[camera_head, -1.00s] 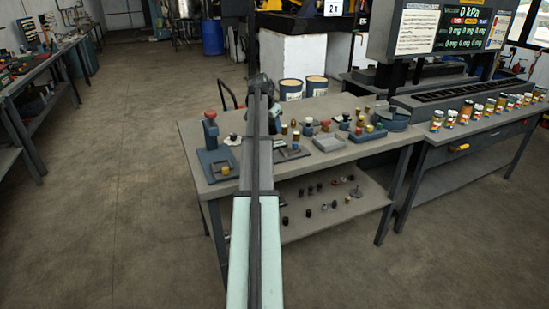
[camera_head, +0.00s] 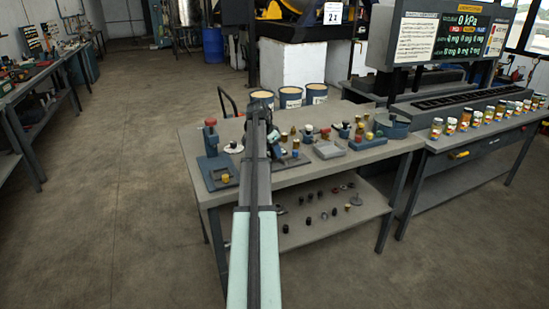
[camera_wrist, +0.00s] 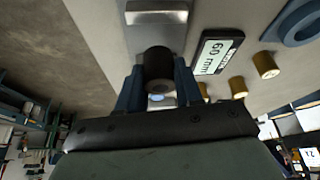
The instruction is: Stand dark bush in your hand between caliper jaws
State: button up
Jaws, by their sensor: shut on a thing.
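In the wrist view my gripper (camera_wrist: 158,82) has its two blue fingers closed on the dark bush (camera_wrist: 158,66), a short near-black cylinder held by its sides with one end towards the camera. Beyond it is a pale metal jaw block (camera_wrist: 157,12) on a grey plate, apparently part of the caliper. A display reading 60 mm (camera_wrist: 215,50) lies to the right of the bush. A second jaw is not clearly visible; the bush and fingers cover part of the plate. In the head view my arm hides the gripper and bush.
In the head view a blue press with a red top (camera_head: 210,138) stands left of my arm on the grey workbench (camera_head: 195,150). A grey tray (camera_head: 328,150) lies to the right.

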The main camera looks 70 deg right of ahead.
aim_at(274, 156)
jog(key=shift+f, duration=1.55)
jog(key=shift+f, duration=0.15)
jog(key=o, duration=0.8)
jog(key=v, duration=1.2)
jog(key=shift+s, duration=0.1)
